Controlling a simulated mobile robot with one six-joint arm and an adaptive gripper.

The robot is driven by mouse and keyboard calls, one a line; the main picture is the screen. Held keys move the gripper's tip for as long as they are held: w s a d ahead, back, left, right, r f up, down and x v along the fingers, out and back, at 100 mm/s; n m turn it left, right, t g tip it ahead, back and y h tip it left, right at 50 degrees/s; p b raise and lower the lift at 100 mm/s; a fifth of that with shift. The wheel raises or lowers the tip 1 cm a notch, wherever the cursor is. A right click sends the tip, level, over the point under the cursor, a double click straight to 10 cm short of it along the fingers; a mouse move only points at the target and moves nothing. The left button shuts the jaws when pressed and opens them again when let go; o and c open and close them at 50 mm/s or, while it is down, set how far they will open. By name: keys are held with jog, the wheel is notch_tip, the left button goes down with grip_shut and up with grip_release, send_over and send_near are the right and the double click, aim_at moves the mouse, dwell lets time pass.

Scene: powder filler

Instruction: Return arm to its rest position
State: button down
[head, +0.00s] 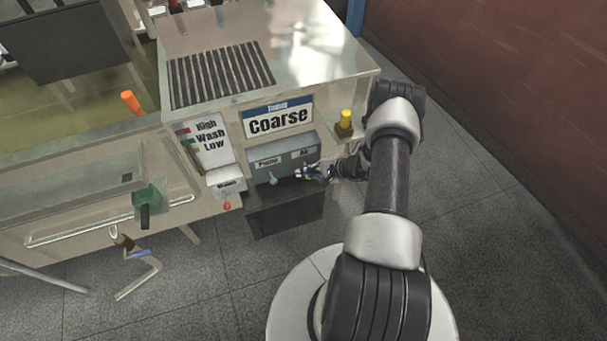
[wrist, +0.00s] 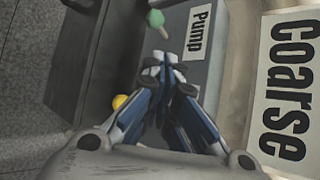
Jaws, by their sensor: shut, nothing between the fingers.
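My gripper (head: 314,173) is at the front of the grey control box (head: 285,157), near its right end, below the "Coarse" sign (head: 278,119). In the wrist view the gripper (wrist: 163,62) has its fingertips together with nothing between them. The fingers hide part of the box face. I cannot tell whether the tips touch the box. My arm (head: 388,180) reaches from my base at the lower right up and left to the machine.
A green knob (head: 273,179) is left of my gripper under the "Pump" label (wrist: 198,32). A yellow-topped part (head: 346,118) stands near my wrist. A dark box (head: 285,214) sits below. The floor (head: 490,230) at right is free up to the red wall (head: 500,70).

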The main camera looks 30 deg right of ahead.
jog(key=shift+w, duration=0.1)
dwell(0.3)
jog(key=w+a+r+n+g+y, duration=0.1)
jog(key=w+a+r+n, duration=0.15)
jog(key=r, duration=0.55)
jog(key=w+a+r+n+g+y, duration=0.15)
jog(key=a+r, duration=0.25)
jog(key=r, duration=0.4)
jog(key=s+a+r+n+g+h, duration=0.1)
jog(key=s+a+r+n, duration=0.15)
jog(key=a+r, duration=0.4)
jog(key=s+a+r+n+g, duration=0.2)
jog(key=a+r+n, duration=0.15)
jog(key=r, duration=0.65)
jog(key=s+a+r+n+g+h, duration=0.1)
jog(key=s+a+r+n, duration=0.15)
jog(key=s+r, duration=0.25)
jog(key=s+a+r+n+h, duration=0.2)
jog(key=s+a+r, duration=0.1)
jog(key=s+r, duration=0.2)
jog(key=s+r+n+t+h, duration=0.2)
jog(key=s+r+n+h, duration=0.1)
jog(key=s, duration=1.1)
notch_tip(320, 180, up, 2)
jog(key=shift+s+d+r+h, duration=0.15)
jog(key=shift+s+h, duration=0.2)
jog(key=shift+h, duration=0.4)
jog(key=shift+w+n, duration=0.1)
jog(key=shift+n, duration=0.15)
